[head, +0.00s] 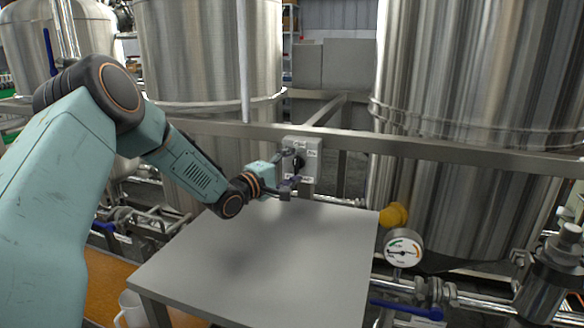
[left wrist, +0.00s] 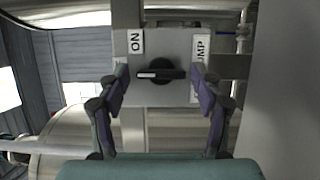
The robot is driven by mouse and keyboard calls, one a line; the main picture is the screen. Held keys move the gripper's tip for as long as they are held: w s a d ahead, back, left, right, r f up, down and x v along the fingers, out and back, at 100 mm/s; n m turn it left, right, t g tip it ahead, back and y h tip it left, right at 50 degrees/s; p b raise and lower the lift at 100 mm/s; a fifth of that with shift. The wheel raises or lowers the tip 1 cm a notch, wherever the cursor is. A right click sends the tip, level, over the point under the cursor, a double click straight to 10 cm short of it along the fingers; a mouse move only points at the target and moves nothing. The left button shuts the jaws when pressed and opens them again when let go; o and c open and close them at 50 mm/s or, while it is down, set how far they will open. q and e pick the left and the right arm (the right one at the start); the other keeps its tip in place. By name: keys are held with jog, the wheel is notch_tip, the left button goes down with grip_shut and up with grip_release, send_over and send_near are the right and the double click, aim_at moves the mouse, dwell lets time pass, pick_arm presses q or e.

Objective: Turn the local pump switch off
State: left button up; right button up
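The pump switch is a grey box (head: 311,150) on the metal rail in the head view, behind the far edge of the grey table. In the left wrist view, the box (left wrist: 151,46) bears an "ON" label and a label ending in "UMP". Its black knob (left wrist: 160,74) lies along the picture's width, with the white-marked end towards "ON". My left gripper (head: 287,174) is in front of the box. In the left wrist view, the gripper (left wrist: 160,95) is open, its purple-tipped fingers on either side of the knob and apart from it. My right gripper is out of view.
A grey table (head: 270,265) lies under my left arm, its top bare. Large steel tanks (head: 480,110) stand right and left behind the rail (head: 440,150). A yellow knob (head: 393,215), a pressure gauge (head: 403,249) and a blue-handled valve (head: 408,309) are right of the table.

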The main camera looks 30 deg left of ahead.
pick_arm(q)
jog(key=shift+s, duration=0.15)
jog(key=s, duration=0.3)
jog(key=s+a, duration=0.1)
jog(key=s, duration=0.2)
jog(key=shift+s, duration=0.65)
dwell(0.4)
